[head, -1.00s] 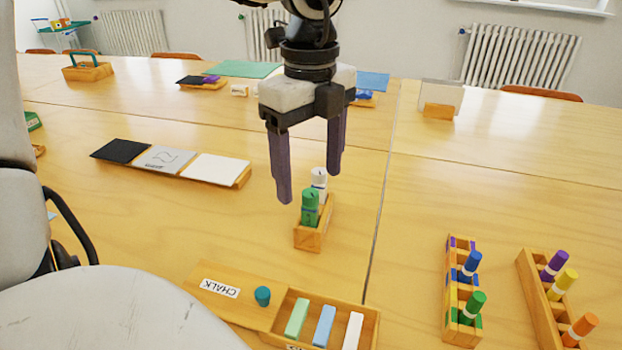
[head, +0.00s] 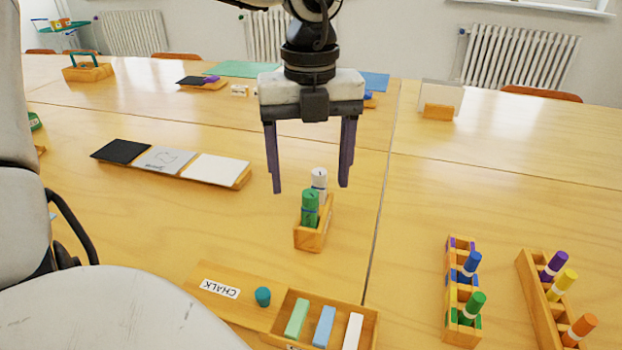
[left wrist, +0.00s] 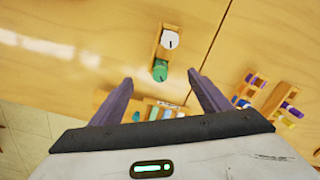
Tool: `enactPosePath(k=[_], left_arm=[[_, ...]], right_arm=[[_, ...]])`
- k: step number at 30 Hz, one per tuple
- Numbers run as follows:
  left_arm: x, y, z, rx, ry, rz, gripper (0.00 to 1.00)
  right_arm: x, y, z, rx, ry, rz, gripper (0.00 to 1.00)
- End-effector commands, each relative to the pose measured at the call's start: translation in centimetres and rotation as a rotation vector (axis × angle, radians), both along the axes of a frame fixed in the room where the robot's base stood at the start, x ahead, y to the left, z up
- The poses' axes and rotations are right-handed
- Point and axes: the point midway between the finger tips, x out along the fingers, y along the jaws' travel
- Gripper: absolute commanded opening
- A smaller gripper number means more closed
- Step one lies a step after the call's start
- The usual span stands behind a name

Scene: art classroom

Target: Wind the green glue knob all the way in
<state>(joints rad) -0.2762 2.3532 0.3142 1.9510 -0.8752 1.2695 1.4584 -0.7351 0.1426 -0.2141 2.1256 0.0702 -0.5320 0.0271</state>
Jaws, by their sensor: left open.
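The green glue stick (head: 310,207) stands upright in the front of a small wooden holder (head: 308,240), with the white glue stick (head: 319,180) behind it. In the left wrist view the green knob (left wrist: 160,70) is seen from above with a dark mark on it, and the white one (left wrist: 169,40) lies beyond it. My left gripper (head: 310,190) is open and empty. Its purple fingers hang above the holder, apart from the knobs, and in the wrist view the green knob lies just beyond and between the fingertips. My right gripper is not in view.
An open chalk box (head: 330,300) with its lid and a teal knob (head: 263,296) lies in front of the holder. Marker racks (head: 451,290) (head: 535,300) stand at right. A board with black, grey and white cards (head: 190,182) lies at left. Table around the holder is clear.

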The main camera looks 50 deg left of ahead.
Motion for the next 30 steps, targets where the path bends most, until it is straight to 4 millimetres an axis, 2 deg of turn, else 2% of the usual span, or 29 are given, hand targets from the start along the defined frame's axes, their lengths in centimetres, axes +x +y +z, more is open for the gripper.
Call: enactPosePath(k=[30], left_arm=[[0.0,0.0,-2.1,0.000,0.000,0.002,0.70]], right_arm=[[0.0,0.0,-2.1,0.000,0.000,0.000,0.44]])
